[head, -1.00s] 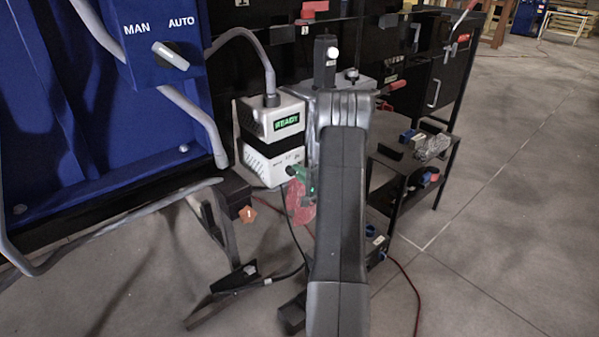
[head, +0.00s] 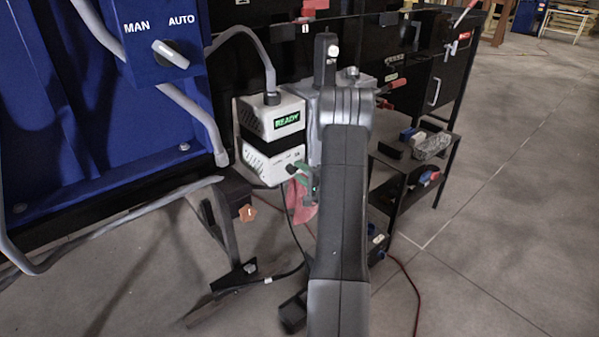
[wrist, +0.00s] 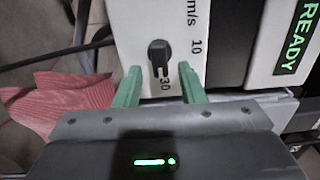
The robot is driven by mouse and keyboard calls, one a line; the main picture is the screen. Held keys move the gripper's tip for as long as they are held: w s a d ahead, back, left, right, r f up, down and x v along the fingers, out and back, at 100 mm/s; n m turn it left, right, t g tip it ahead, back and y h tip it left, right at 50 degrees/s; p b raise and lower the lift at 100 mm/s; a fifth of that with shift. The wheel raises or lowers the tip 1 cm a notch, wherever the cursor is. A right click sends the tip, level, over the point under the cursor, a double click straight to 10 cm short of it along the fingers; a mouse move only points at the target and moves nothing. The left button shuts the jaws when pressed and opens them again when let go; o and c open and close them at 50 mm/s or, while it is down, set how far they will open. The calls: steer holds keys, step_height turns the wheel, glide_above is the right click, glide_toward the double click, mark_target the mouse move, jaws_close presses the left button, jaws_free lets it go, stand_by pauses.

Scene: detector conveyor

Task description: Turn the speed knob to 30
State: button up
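A green "READY" display (head: 287,120) is on the upper white box. A blue panel with a MAN/AUTO switch (head: 171,54) stands at the left. Red cloth-like material (wrist: 62,105) lies beyond my gripper. A black shelf (head: 400,165) stands to the right, with open floor beyond.

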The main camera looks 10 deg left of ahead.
steer(key=v, duration=1.3)
steer(key=shift+a, duration=0.15)
steer(key=x, duration=1.3)
steer(key=shift+w+a, duration=0.2)
steer(key=shift+w, duration=0.05)
